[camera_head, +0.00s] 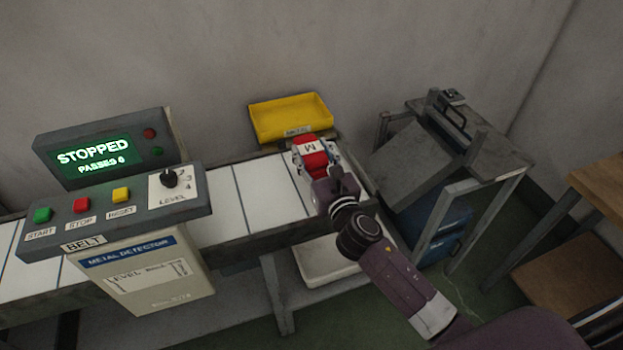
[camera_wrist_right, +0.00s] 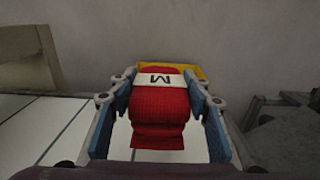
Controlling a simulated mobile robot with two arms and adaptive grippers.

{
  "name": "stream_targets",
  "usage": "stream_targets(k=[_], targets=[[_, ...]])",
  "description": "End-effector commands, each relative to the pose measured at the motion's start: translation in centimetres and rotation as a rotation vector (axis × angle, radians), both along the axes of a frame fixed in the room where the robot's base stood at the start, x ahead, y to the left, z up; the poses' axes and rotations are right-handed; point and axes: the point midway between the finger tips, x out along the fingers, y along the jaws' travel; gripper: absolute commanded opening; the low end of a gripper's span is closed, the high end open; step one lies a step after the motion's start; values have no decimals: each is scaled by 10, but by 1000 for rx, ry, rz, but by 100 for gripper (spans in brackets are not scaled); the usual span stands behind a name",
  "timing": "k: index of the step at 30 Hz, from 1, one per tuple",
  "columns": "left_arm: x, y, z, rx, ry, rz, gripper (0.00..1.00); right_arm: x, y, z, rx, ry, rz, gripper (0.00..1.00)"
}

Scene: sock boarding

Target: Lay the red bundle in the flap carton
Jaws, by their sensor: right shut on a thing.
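The red bundle (camera_head: 313,160) has a white band marked M and sits at the right end of the white belt, below the yellow tray in the head view. My right gripper (camera_head: 316,157) is shut on it, with one finger on each side. In the right wrist view the red bundle (camera_wrist_right: 160,115) stands between the two blue finger pads of the right gripper (camera_wrist_right: 160,110). I cannot tell whether the bundle touches the belt. My left gripper is not in view. I cannot make out a flap carton for certain in either view.
A yellow tray (camera_head: 290,118) stands behind the belt end (camera_head: 270,190). The metal detector's control box (camera_head: 115,210) reads STOPPED. A grey stand with a tilted plate (camera_head: 415,160) and a blue bin (camera_head: 442,235) is at right. A white tub (camera_head: 325,262) sits below the belt.

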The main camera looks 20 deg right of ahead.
Motion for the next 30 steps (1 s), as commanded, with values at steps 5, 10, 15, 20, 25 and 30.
stream_targets(k=[5, 10, 15, 20, 25, 30], targets=[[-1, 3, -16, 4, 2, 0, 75, 0, 0, -32, 2, -1, -1, 17], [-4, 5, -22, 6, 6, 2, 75, 0, 0, -46, 3, -1, -1, 17], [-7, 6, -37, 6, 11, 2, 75, 0, 0, -73, 3, -2, -1, 17], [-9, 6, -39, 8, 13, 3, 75, 0, 0, -79, 0, -3, 0, 17], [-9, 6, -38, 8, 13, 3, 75, 0, 0, -78, -1, -3, 0, 17], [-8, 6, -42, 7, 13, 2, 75, 0, 0, -82, -1, -2, 0, 45]])
